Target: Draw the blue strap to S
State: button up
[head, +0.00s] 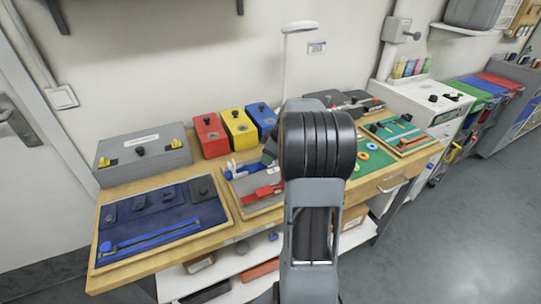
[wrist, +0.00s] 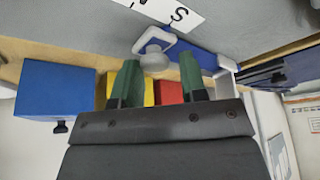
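The blue strap (wrist: 192,52) runs across a grey board in the wrist view, with a white buckle-like piece and pale round knob (wrist: 154,60) at one end. A white label with the letter S (wrist: 180,14) lies on the board beside it; another letter is cut off at the top edge. In the head view the blue strap (head: 250,170) lies on the grey-based tray (head: 236,200), partly behind my arm. My gripper (wrist: 160,78) is open, its green fingertips apart with the knob just beyond the gap between them. Nothing shows held. My arm hides much of the tray in the head view.
Red (head: 211,136), yellow (head: 239,130) and blue (head: 262,118) boxes stand behind the tray. A grey box (head: 145,155) stands at left, behind a tray with dark blue pieces (head: 160,215). Another tray (head: 398,133) lies at right. Open floor lies to the right.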

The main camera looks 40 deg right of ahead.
jog(key=shift+o, duration=1.3)
jog(key=shift+d, duration=0.1)
jog(key=shift+r, duration=0.1)
jog(key=v, duration=1.3)
jog(key=shift+s+r+p, duration=0.2)
jog(key=shift+r+p, duration=0.1)
